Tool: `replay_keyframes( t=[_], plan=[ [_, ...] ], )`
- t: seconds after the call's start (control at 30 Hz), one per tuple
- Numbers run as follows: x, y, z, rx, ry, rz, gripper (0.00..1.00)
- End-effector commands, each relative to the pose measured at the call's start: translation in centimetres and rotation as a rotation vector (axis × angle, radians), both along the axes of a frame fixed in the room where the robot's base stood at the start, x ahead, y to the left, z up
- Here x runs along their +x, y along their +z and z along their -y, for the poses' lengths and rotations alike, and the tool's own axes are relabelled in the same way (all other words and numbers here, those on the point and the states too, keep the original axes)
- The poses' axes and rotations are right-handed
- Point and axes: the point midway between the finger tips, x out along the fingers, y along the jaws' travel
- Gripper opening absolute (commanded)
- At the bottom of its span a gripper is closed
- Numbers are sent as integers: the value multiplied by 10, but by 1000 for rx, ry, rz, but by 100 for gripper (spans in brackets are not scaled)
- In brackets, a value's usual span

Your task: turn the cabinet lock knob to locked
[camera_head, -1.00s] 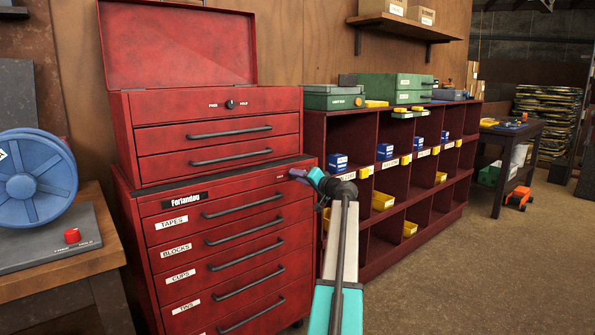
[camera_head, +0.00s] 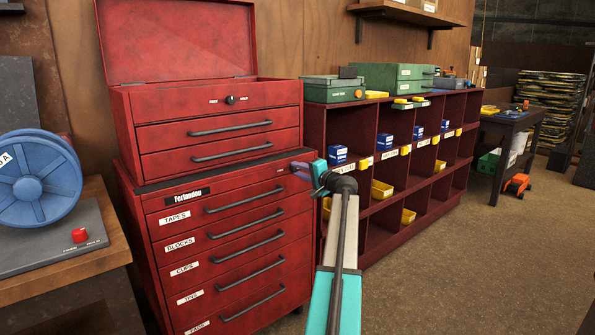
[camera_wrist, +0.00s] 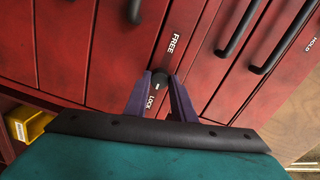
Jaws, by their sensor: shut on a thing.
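The red lower drawer cabinet (camera_head: 228,262) stands ahead with labelled drawers. My gripper (camera_head: 298,166) is at the top right of its front in the head view. In the wrist view, my gripper's purple fingers (camera_wrist: 162,84) are shut on the small dark lock knob (camera_wrist: 159,78). The knob sits between the printed words FREE (camera_wrist: 174,43) and LOCK (camera_wrist: 153,103). A small pale mark shows on the knob's LOCK side, but it is too small to read its direction surely. In the head view the knob is hidden by my gripper.
A red upper chest (camera_head: 215,125) with its lid open stands on the cabinet and has its own FREE/HOLD knob (camera_head: 230,100). A red cubby shelf (camera_head: 380,145) is to the right. A bench with a blue reel (camera_head: 38,178) is at left.

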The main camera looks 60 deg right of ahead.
Motion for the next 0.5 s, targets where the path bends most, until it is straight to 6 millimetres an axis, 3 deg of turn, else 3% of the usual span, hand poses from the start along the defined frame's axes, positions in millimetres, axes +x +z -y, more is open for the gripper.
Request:
replay_keyframes(
  t=[0.17, 0.2, 0.27, 0.5],
  plan=[
    [4, 3, -2, 1, 6, 5, 1],
    [4, 3, -2, 0, 6, 5, 30],
    [4, 3, -2, 0, 5, 4, 40],
    [1, 1, -1, -1, 1, 1, 42]
  ],
)
